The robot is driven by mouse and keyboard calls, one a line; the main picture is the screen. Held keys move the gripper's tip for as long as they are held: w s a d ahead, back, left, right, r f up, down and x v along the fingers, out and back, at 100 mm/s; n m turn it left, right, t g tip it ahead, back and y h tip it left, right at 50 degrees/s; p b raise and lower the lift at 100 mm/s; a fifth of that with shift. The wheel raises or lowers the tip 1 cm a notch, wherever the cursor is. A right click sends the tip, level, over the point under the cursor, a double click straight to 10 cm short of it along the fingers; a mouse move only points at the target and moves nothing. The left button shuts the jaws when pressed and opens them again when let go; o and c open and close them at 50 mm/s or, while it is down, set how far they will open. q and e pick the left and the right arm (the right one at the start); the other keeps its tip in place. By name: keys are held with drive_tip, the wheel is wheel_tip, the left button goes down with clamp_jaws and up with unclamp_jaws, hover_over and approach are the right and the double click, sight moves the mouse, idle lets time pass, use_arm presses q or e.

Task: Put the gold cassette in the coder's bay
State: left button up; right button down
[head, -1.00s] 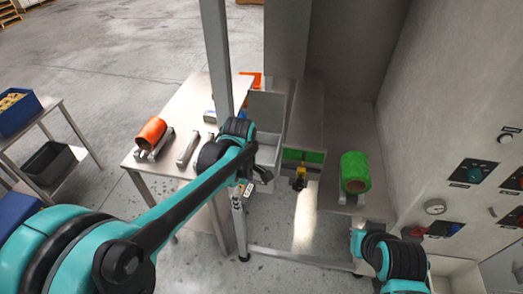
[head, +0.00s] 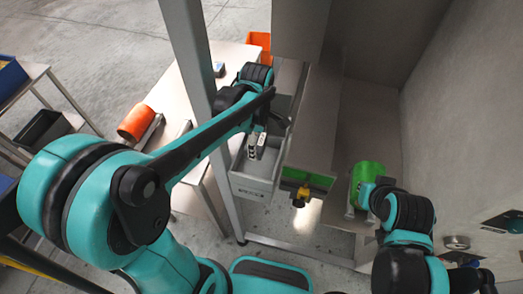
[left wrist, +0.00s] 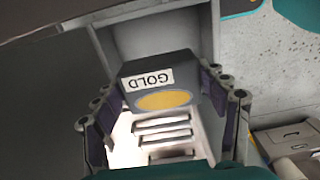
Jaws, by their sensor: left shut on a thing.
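The gold cassette (left wrist: 150,70) is a dark block with a white GOLD label and a yellow oval, seen in the left wrist view. My left gripper (head: 257,148) is shut on it, with a finger on each side. In the head view this gripper is over a grey open-topped box (head: 252,190) beside the grey post; the cassette is mostly hidden there. Whether this box is the coder's bay I cannot tell. Pale metal slats (left wrist: 165,135) show below the cassette in the left wrist view. My right arm is at the right, its fingers not clear.
A green roll (head: 368,174) sits on a metal ledge at the right, close to my right arm. A grey post (head: 190,60) stands left of the box. A table (head: 172,98) with an orange roll (head: 138,122) is behind it. A yellow-and-black part (head: 300,195) is right of the box.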

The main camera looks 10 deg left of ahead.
use_arm(q)
drive_tip(key=b, duration=0.1)
hover_over(258, 165)
wheel_tip(258, 165, down, 5)
drive_tip(key=shift+w+r, duration=0.1)
drive_tip(key=shift+f+b, duration=0.55)
drive_tip(key=shift+f, duration=1.75)
drive_tip(key=shift+f, duration=0.15)
drive_tip(key=o, duration=1.2)
